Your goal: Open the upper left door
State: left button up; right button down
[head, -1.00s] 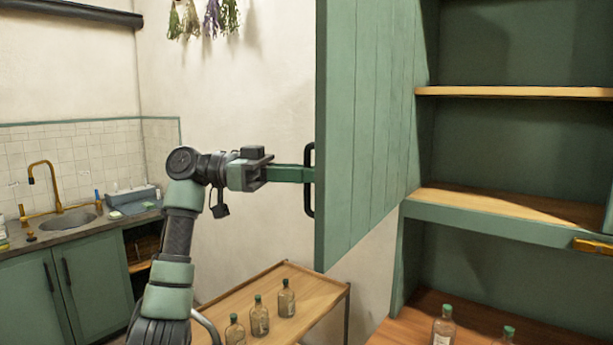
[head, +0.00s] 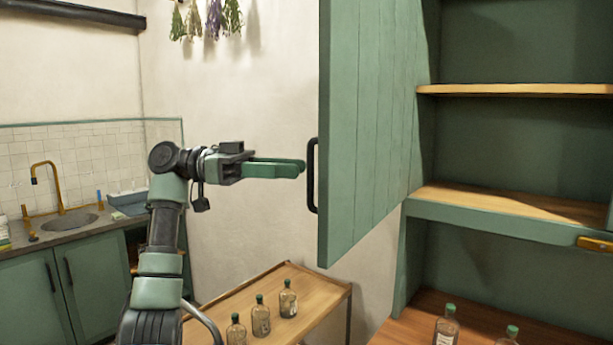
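The upper left door (head: 372,125) is a green plank door. It stands swung wide open to the left of the cabinet, showing its inner face. Its black handle (head: 311,176) sticks out on the far side at the door's free edge. My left gripper (head: 303,167) is just left of the handle, with its green fingers pointing right at it. My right gripper is out of view.
The cabinet's open shelves (head: 515,90) are bare at the right. Below, a wooden cart (head: 255,297) carries several bottles, and more stand on the wooden counter (head: 400,330). A sink (head: 65,222) is at the left. Dried herbs hang on the wall.

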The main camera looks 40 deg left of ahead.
pick_arm(q)
jog(key=shift+v, duration=1.7)
